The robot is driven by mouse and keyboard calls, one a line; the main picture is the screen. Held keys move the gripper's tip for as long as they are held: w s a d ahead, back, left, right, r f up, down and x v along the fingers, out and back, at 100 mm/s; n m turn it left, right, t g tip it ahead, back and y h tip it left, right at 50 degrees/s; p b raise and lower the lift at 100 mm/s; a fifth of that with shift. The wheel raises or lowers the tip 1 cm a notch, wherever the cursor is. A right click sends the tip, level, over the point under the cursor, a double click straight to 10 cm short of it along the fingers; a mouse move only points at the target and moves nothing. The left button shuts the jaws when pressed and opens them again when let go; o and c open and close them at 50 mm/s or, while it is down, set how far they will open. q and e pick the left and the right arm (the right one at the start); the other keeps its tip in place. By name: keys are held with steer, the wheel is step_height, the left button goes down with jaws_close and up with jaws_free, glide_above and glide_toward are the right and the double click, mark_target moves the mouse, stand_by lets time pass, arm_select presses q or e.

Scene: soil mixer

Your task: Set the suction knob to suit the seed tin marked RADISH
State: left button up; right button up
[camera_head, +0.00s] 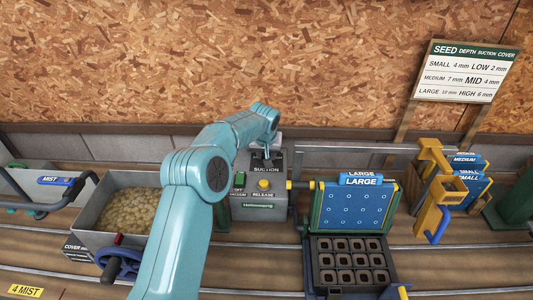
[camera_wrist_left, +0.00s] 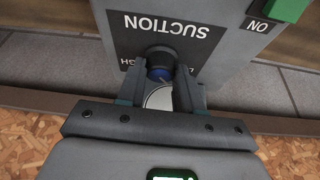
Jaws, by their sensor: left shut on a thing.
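My left gripper (camera_head: 264,160) reaches the grey SUCTION box (camera_head: 258,207) in the head view. The fingers hide most of the scale; part of HIGH shows at the left. Where the knob points cannot be read. A board (camera_head: 461,71) at the upper right pairs SMALL with LOW, MEDIUM with MID and LARGE with HIGH. No tin marked RADISH is visible. My right gripper is not in view.
The box has a green switch (camera_head: 239,180) and a yellow RELEASE button (camera_head: 263,184). A blue LARGE plate (camera_head: 353,211) stands behind a dark cell tray (camera_head: 350,261). MEDIUM and SMALL plates stand in a rack at right. A soil bin (camera_head: 97,188) is at left.

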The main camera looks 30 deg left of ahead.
arm_select(q)
steer(key=m, duration=0.1)
steer(key=m+h, duration=0.1)
steer(key=m, duration=0.1)
steer(key=shift+a+r+m+t+p, duration=0.2)
steer(key=shift+m+t+p, duration=0.1)
steer(key=shift+t+p, duration=0.1)
steer(key=m+h+p, duration=0.1)
steer(key=m, duration=0.2)
steer(key=shift+m+h, duration=0.4)
steer(key=shift+a+m+h+p, duration=0.1)
steer(key=shift+m+h+p, duration=0.3)
steer(key=shift+m+p, duration=0.55)
steer(key=shift+w+m+g+h+p, duration=0.1)
steer(key=shift+m+g+h+p, duration=0.4)
steer(key=shift+m, duration=1.15)
steer(key=shift+f, duration=0.1)
steer(key=o, duration=1)
